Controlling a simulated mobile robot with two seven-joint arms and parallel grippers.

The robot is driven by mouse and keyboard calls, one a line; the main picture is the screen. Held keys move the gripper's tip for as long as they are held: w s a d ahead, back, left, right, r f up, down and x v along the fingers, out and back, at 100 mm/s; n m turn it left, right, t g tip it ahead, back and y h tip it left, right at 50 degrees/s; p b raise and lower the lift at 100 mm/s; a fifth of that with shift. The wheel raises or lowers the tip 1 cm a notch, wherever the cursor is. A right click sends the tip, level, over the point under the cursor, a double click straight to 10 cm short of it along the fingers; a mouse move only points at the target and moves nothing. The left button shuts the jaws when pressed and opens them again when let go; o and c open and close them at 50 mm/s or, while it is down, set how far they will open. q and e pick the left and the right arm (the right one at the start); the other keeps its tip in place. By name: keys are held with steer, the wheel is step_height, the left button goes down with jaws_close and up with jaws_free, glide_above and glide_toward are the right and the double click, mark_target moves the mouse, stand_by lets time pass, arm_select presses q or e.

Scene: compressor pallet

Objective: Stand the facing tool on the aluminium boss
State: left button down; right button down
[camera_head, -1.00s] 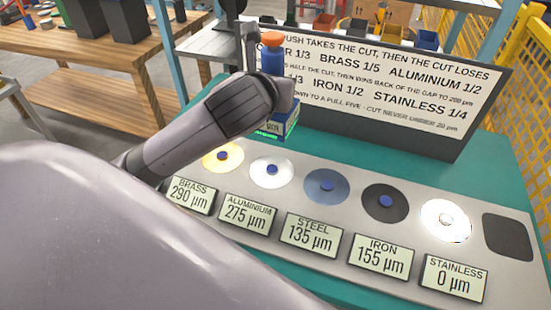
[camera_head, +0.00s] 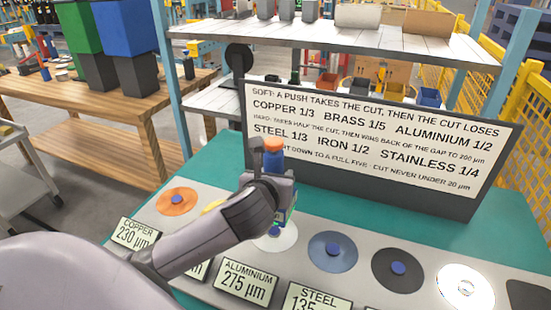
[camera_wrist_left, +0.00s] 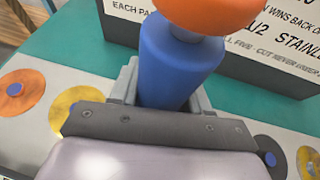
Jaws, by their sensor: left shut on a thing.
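The facing tool (camera_head: 274,160) is a blue cylinder with an orange knob on top and a boxy lower part. It looks about upright in the head view. My left gripper (camera_head: 270,178) is shut around its blue body, which also shows in the left wrist view (camera_wrist_left: 174,68). The aluminium boss (camera_head: 274,231) is a small blue stud on a pale disc (camera_head: 288,240) behind the label "ALUMINIUM 275 µm". The tool's lower end is right over it and partly hides it. I cannot tell whether they touch. My right gripper is not in view.
Copper (camera_head: 177,202), steel (camera_head: 332,250), iron (camera_head: 398,268) and stainless (camera_head: 466,288) discs lie along the same grey plate. The brass disc (camera_wrist_left: 70,104) is partly hidden by my arm in the head view. A sign board (camera_head: 370,140) stands behind on the green bench.

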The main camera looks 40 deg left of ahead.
arm_select(q)
steer(key=shift+w+f+b, duration=0.1)
steer(key=shift+f+b, duration=0.55)
steer(key=shift+f, duration=2.9)
steer(key=c, duration=0.5)
jaws_free()
steer(key=shift+f, duration=0.35)
steer(key=shift+r, duration=0.2)
steer(key=p+v, duration=0.1)
steer(key=v, duration=1.1)
steer(key=shift+d+f, duration=0.1)
